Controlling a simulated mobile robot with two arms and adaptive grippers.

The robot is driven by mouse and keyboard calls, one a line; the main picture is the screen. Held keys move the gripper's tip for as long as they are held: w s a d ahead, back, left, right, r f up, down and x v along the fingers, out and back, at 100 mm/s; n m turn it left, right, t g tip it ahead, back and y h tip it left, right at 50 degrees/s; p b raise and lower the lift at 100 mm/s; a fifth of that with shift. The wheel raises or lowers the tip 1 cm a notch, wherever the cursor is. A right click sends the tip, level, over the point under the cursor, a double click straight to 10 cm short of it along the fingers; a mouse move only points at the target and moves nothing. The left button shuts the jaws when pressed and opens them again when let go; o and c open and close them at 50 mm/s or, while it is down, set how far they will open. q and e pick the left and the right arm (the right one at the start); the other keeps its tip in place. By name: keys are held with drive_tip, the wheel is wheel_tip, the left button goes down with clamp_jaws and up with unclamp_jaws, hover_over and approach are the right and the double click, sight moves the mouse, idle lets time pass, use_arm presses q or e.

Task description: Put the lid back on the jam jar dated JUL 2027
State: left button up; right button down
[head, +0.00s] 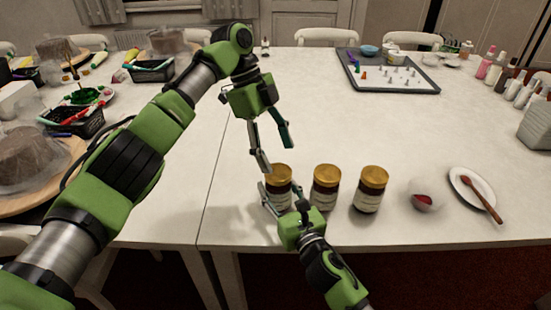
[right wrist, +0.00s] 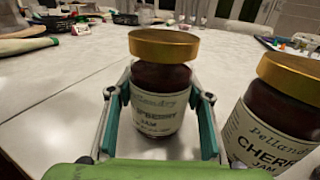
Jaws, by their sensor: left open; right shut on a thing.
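Three jam jars with gold lids stand in a row near the table's front edge: the left jar (head: 279,190), the middle jar (head: 325,188) and the right jar (head: 370,190). My right gripper (head: 281,198) is shut around the body of the left jar, whose label in the right wrist view (right wrist: 158,112) ends in "BERRY JAM". Its gold lid (right wrist: 164,45) sits on top. The jar beside it (right wrist: 272,118) reads "CHERRY JAM" and also has a lid. I cannot read any date. My left gripper (head: 274,158) is open and empty, just above the left jar's lid.
A small bowl with red jam (head: 426,197) and a white plate (head: 461,181) with a red-tipped spoon (head: 486,204) stand right of the jars. A grey tray (head: 425,88) with small pieces lies farther back. The table between is clear.

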use_arm(q)
drive_tip(key=shift+c, duration=0.5)
